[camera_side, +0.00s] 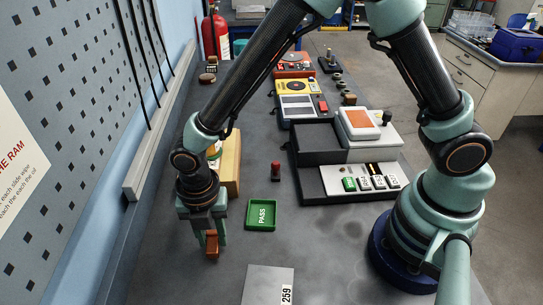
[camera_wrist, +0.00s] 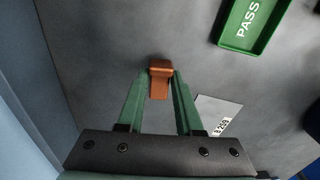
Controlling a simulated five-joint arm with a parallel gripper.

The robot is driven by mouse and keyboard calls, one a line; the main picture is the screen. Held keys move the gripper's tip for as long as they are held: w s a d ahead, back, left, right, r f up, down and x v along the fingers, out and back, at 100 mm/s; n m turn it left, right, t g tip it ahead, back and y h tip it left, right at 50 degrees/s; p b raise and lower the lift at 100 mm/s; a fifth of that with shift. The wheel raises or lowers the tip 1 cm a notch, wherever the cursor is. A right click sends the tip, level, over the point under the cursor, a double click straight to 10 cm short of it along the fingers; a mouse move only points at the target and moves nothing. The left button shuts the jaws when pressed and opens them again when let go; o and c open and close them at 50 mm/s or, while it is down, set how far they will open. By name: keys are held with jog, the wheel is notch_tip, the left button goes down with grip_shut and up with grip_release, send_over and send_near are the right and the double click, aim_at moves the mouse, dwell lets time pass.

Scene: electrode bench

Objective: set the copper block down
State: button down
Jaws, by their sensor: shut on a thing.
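The copper block (camera_side: 212,246) is a small orange-brown piece at the left front of the bench in the side view. It also shows in the wrist view (camera_wrist: 159,78), between the green fingertips. My gripper (camera_side: 209,236) points down and is shut on the block. In the wrist view my gripper (camera_wrist: 158,88) has one finger on each side of it. The block is low over or on the grey bench; I cannot tell whether it touches the surface.
A green PASS tray (camera_side: 262,214) lies right of my gripper, empty. A grey plate marked 259 (camera_side: 267,284) lies in front. A red-topped stamp (camera_side: 275,171) stands behind the tray. A wooden block (camera_side: 231,160) is behind my wrist. The pegboard wall (camera_side: 70,120) bounds the left.

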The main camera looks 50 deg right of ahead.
aim_at(213, 239)
jog(key=shift+f, duration=0.6)
jog(key=shift+f, duration=0.15)
jog(key=c, duration=0.6)
grip_release()
notch_tip(213, 239, up, 12)
jog(key=s+d+r+m+t, duration=0.1)
jog(key=d+r+m, duration=0.3)
jog(key=d+m, duration=0.4)
jog(key=s+d+r+m+t, duration=0.1)
jog(key=d+r+m, duration=0.3)
jog(key=d+m, duration=0.4)
jog(key=s+d+r+m+t, duration=0.1)
jog(key=d+r+m+t, duration=0.2)
jog(key=d+m, duration=0.6)
jog(key=shift+r+m+t, duration=0.3)
jog(key=shift+r+m, duration=0.5)
jog(key=shift+m, duration=0.2)
